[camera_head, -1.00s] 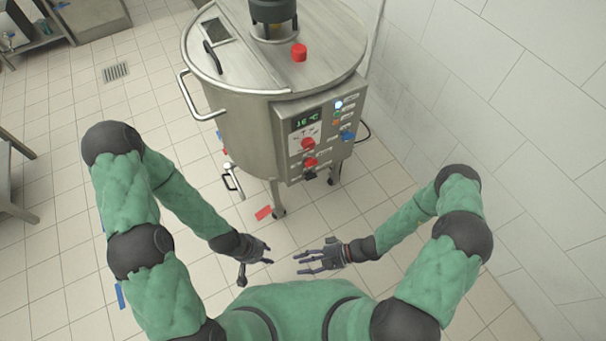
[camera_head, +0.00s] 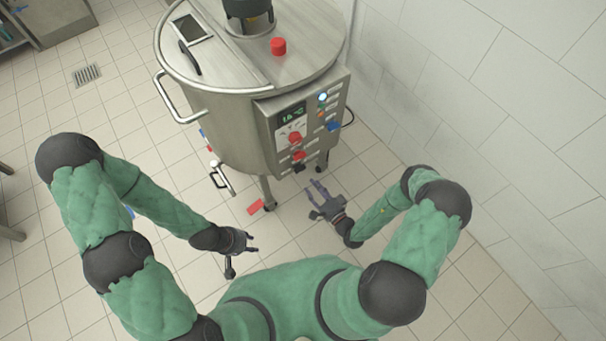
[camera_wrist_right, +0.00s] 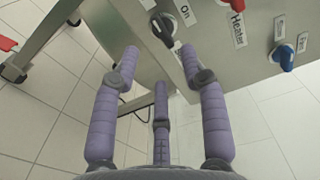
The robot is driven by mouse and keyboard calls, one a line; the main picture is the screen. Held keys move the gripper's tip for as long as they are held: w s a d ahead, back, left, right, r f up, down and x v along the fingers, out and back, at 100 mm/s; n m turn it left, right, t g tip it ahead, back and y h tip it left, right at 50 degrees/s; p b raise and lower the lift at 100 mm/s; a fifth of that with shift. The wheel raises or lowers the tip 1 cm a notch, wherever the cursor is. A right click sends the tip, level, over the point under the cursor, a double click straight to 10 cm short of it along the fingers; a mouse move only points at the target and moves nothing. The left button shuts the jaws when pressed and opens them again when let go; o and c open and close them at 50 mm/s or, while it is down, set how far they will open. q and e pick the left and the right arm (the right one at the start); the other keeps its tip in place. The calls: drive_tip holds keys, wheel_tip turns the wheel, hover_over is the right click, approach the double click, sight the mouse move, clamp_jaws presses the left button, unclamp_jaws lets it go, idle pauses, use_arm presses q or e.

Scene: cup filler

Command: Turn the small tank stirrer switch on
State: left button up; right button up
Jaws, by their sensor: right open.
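The steel tank (camera_head: 228,130) stands ahead of me with its control panel (camera_head: 274,111) facing me. The panel carries a black knob (camera_head: 299,169), a red knob (camera_head: 299,156) and a blue knob (camera_head: 334,126). In the right wrist view the black knob (camera_wrist_right: 163,29) is next to an "On" label, and the blue knob (camera_wrist_right: 284,56) is at right. I cannot read which one is marked as the stirrer switch. My right gripper (camera_head: 316,190) is open and empty, below the panel and apart from it. My left gripper (camera_head: 254,243) is open and empty, left of my body.
A round red button (camera_head: 278,46) is on the tank lid. A tank leg (camera_head: 266,190) and a red pedal-like piece (camera_head: 256,207) are near the floor. A drain valve handle (camera_head: 220,180) sticks out at the tank's lower left. A tiled wall (camera_head: 450,110) bounds the right side.

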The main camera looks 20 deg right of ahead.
sight(300, 169)
drive_tip(key=b+x, duration=0.1)
drive_tip(key=x, duration=0.6)
drive_tip(key=shift+b, duration=0.35)
clamp_jaws()
